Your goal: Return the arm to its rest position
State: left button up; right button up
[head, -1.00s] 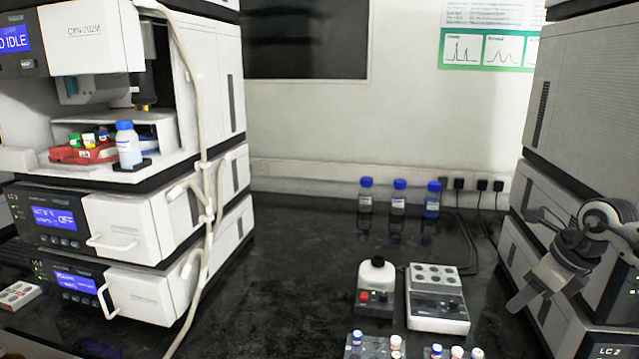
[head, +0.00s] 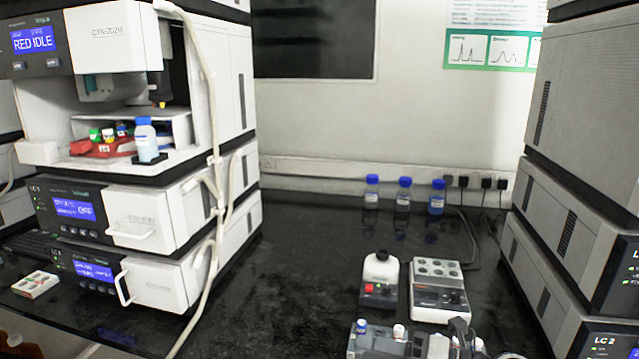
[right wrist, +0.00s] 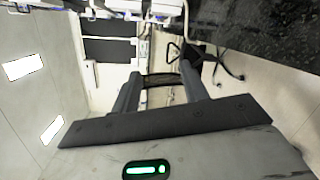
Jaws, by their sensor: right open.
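My right gripper (right wrist: 160,88) shows in the right wrist view. Its two dark fingers stand apart with nothing between them. A grey part of my right arm (head: 461,338) shows at the bottom edge of the head view, in front of the vial rack, and hides part of it. The head view does not show the right gripper's fingertips clearly. My left gripper is in neither view.
Instrument stacks stand at left (head: 140,222) and right (head: 570,200). Between them are three blue-capped bottles (head: 404,196), a small mixer (head: 379,280), a block with wells (head: 438,290) and a vial rack (head: 380,342). The dark bench (head: 290,270) is clear in the middle.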

jog(key=s+d+f+m+t+h, duration=0.1)
jog(key=s+d+f+m+h, duration=0.2)
jog(key=m, duration=1.3)
jog(key=s+d+f+m+t+h, duration=0.2)
jog(key=s+f+m+h, duration=0.7)
jog(key=s+f+m, duration=0.6)
jog(key=shift+s+d+f+m, duration=0.2)
jog(key=shift+d+f+m, duration=0.2)
jog(key=shift+m, duration=0.4)
